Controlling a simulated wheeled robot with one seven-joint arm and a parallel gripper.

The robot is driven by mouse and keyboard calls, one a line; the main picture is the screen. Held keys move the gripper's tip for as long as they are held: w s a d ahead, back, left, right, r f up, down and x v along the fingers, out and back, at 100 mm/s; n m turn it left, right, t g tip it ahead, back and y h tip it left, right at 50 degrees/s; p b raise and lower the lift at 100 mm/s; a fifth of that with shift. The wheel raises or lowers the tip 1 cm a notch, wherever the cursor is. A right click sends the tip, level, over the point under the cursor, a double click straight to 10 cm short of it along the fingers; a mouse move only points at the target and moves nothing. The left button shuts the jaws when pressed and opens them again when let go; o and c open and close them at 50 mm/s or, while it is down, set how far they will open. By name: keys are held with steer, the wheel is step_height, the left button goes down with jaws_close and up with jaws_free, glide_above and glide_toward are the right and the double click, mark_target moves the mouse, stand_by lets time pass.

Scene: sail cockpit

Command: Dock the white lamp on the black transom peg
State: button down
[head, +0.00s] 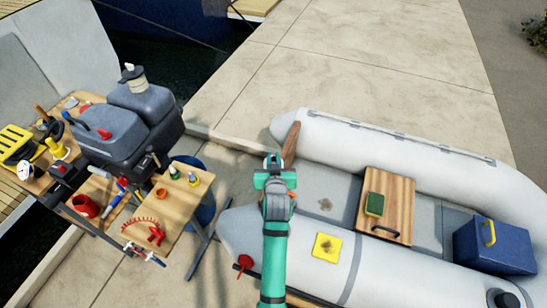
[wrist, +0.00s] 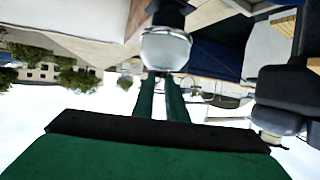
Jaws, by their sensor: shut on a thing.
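My gripper (head: 274,165) is raised over the left end of the grey dinghy in the head view. In the wrist view its dark green fingers (wrist: 161,88) are close together and shut on the white lamp (wrist: 165,50). The lamp is a pale, glassy round body with a black part at the upper picture edge. The lamp cannot be made out in the head view, where my gripper and arm cover that spot. I cannot pick out the black transom peg with certainty in either view.
A dark outboard motor (head: 120,125) stands left of my gripper, with a cream-and-black cylinder (head: 133,80) on top. Workbenches with several tools lie around it. The dinghy (head: 400,150) holds a wooden board (head: 398,190), a green sponge (head: 374,204) and a blue box (head: 495,248). Pavement behind is clear.

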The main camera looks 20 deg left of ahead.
steer(key=shift+d, duration=0.15)
stand_by(0.4)
steer(key=shift+s+a, duration=0.15)
steer(key=shift+a, duration=0.05)
steer(key=shift+d, duration=0.2)
stand_by(0.5)
steer(key=shift+f, duration=0.5)
steer(key=c, duration=2)
jaws_free()
steer(key=shift+c, duration=0.2)
steer(key=v, duration=1)
steer(key=shift+s+r, duration=0.2)
steer(key=shift+s, duration=0.15)
